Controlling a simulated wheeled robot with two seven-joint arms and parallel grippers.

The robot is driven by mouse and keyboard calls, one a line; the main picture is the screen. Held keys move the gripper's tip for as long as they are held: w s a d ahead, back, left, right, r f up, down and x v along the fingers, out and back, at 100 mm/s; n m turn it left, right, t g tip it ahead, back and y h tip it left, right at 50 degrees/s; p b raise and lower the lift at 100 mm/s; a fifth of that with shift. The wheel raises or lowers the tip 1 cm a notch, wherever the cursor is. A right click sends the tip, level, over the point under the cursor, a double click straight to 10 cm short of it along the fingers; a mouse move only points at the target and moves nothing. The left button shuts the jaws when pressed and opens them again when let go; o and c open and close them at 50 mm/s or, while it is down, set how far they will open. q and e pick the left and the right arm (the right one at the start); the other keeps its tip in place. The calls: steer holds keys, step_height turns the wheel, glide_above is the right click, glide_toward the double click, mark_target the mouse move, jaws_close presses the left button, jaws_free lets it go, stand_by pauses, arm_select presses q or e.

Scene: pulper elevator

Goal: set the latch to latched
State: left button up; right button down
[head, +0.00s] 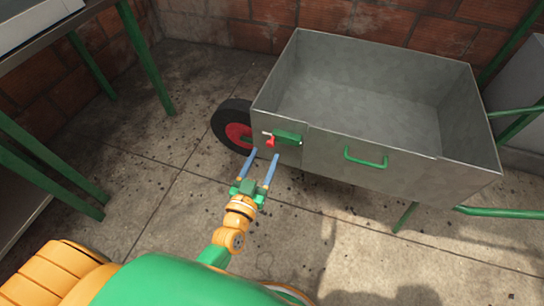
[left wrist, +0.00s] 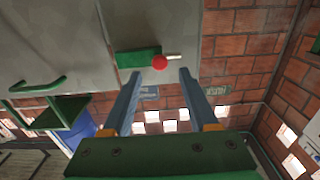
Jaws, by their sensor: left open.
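The latch is a green plate (head: 287,138) with a red knob (head: 270,142), on the left end of the front wall of a grey metal cart (head: 380,165). In the left wrist view the green plate (left wrist: 138,57), the red knob (left wrist: 160,62) and a short pale pin (left wrist: 174,57) beyond the knob show clearly. My left gripper (head: 264,153) is open, with two blue fingers pointing at the latch. In the left wrist view the knob lies between and just beyond the fingertips (left wrist: 160,72), apart from both. My right gripper is not in view.
The cart has a green handle (head: 366,158) right of the latch and a black wheel with a red hub (head: 236,132) at its left. A green-legged table (head: 50,45) stands at the left. Concrete floor between is clear. Brick walls stand behind.

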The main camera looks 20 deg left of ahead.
mark_target(270, 146)
arm_select(q)
steer(key=w+b, duration=0.1)
steer(key=w, duration=0.3)
steer(key=shift+w, duration=0.2)
jaws_close()
steer(key=shift+f, duration=0.1)
stand_by(1.1)
